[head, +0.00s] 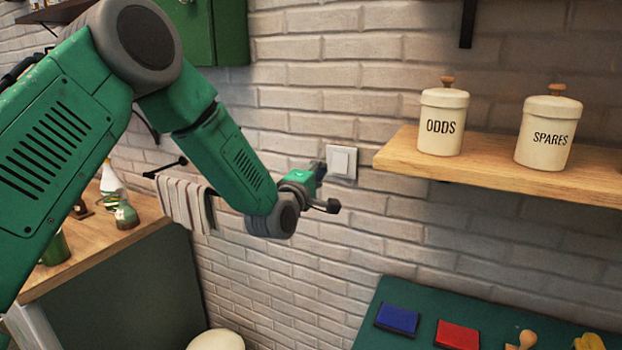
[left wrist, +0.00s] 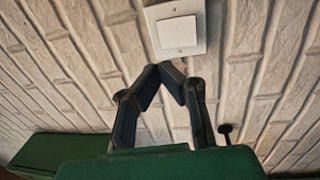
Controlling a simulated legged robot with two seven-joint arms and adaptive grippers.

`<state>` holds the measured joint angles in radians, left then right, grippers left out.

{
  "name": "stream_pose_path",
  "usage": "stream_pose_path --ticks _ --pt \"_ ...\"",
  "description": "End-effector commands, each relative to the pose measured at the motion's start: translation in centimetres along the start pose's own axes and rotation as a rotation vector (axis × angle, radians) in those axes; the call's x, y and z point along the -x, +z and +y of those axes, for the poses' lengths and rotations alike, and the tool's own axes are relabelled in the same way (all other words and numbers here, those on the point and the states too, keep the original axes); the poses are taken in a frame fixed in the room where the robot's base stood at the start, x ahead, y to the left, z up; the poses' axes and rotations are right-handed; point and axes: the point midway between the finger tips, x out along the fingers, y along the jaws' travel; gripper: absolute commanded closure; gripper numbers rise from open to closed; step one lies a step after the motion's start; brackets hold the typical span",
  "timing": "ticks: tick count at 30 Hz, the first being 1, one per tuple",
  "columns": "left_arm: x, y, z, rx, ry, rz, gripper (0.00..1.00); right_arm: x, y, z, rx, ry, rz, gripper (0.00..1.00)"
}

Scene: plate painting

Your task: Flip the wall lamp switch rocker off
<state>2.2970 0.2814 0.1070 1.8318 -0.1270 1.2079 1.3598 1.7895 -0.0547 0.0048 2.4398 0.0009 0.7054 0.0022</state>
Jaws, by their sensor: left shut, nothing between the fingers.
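The white wall switch (head: 341,162) is on the brick wall, left of the wooden shelf. In the left wrist view its square plate (left wrist: 204,26) surrounds a raised rocker (left wrist: 177,35). I cannot tell which way the rocker is tipped. My left gripper (head: 320,168) is at the left edge of the switch in the head view. In the left wrist view its fingertips (left wrist: 168,66) meet just below the plate, shut and empty. I cannot tell whether they touch the wall. My right gripper is out of view.
A wooden shelf (head: 490,172) holds an ODDS jar (head: 442,120) and a SPARES jar (head: 548,130). A striped towel (head: 185,203) hangs on a rail at left. A green table (head: 385,290) with a blue pad (head: 397,319) and red pad (head: 458,335) is below.

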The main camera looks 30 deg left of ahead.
Motion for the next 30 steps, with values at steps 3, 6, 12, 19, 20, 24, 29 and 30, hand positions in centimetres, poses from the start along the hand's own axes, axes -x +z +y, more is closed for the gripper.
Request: stream_pose_path --ticks 3,6,12,19,20,24,29,30 --pt "2.2 -0.1 0.6 0.003 0.002 0.001 1.0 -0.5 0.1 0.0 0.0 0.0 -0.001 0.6" --pt "3.3 -0.2 0.8 0.004 0.001 0.002 1.0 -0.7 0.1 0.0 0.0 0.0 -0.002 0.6" --pt "4.2 -0.2 0.9 0.002 0.0 0.001 1.0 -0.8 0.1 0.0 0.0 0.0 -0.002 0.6" --pt "4.3 -0.2 1.1 0.002 0.001 0.0 1.0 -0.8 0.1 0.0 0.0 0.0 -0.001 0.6" --pt "4.3 -0.2 1.1 0.002 0.001 0.0 1.0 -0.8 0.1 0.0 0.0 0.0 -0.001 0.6" --pt "4.3 -0.1 1.1 0.001 0.0 0.0 1.0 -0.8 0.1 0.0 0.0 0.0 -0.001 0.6" --pt "4.5 0.1 0.4 -0.01 -0.014 -0.003 1.0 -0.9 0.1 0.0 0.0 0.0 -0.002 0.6" --pt "4.7 0.3 -0.5 -0.027 -0.032 -0.008 1.0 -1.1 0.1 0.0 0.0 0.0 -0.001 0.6"
